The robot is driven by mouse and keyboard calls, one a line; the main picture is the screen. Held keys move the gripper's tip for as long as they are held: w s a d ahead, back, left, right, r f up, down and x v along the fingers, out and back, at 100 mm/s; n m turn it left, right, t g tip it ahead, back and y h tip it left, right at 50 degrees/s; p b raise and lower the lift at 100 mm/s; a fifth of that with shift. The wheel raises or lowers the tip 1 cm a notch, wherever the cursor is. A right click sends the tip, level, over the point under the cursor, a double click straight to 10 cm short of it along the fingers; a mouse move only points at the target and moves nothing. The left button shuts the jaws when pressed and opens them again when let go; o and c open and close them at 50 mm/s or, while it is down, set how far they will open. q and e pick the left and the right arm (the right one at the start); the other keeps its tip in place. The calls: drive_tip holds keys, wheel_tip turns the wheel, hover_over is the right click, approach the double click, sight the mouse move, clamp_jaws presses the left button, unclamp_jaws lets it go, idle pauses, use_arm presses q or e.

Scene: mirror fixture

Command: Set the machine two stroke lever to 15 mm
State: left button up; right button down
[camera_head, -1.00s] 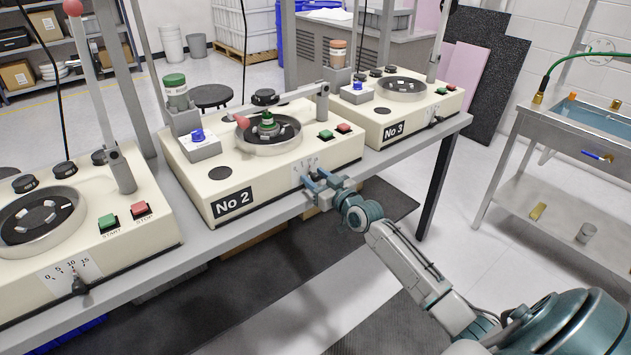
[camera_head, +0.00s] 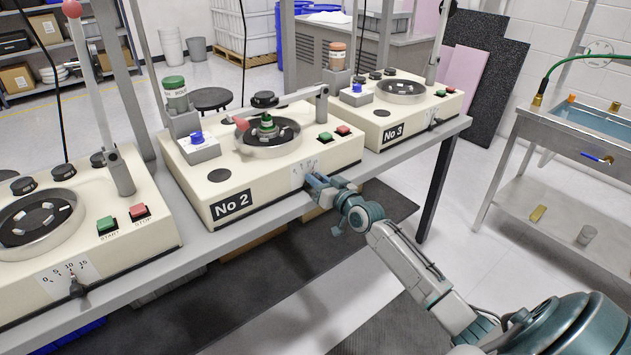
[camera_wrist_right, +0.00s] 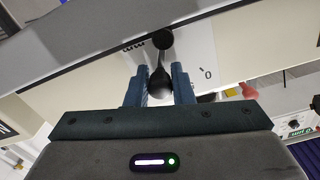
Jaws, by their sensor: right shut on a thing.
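Machine two (camera_head: 232,175), a cream box labelled No 2, stands in the middle of the bench. Its white stroke scale (camera_head: 298,178) is on the front face, partly covered by my right gripper (camera_head: 314,182). In the right wrist view the black stroke lever (camera_wrist_right: 160,83) lies between the two blue fingers of my right gripper (camera_wrist_right: 160,88), which are shut on it. The scale plate (camera_wrist_right: 196,55) shows there upside down with a 0 readable. I cannot tell which mark the lever points at. My left gripper is not in view.
Machine one (camera_head: 120,245) stands at the left and machine No 3 (camera_head: 425,113) at the back right, on the same grey bench (camera_head: 210,243). A metal sink stand (camera_head: 540,125) is at the right.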

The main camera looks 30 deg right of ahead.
drive_tip(key=shift+d+f+m, duration=0.1)
drive_tip(key=shift+d+m, duration=0.1)
drive_tip(key=shift+m, duration=0.3)
drive_tip(key=c, duration=1.3)
unclamp_jaws()
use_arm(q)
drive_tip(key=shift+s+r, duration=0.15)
use_arm(e)
drive_tip(key=shift+o, duration=0.2)
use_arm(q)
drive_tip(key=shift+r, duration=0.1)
use_arm(e)
drive_tip(key=shift+s, duration=0.15)
drive_tip(key=shift+s, duration=0.3)
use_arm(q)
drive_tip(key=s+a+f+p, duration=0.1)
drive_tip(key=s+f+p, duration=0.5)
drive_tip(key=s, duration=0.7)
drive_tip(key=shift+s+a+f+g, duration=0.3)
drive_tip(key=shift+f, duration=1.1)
use_arm(e)
drive_tip(key=s, duration=1)
drive_tip(key=shift+d, duration=0.4)
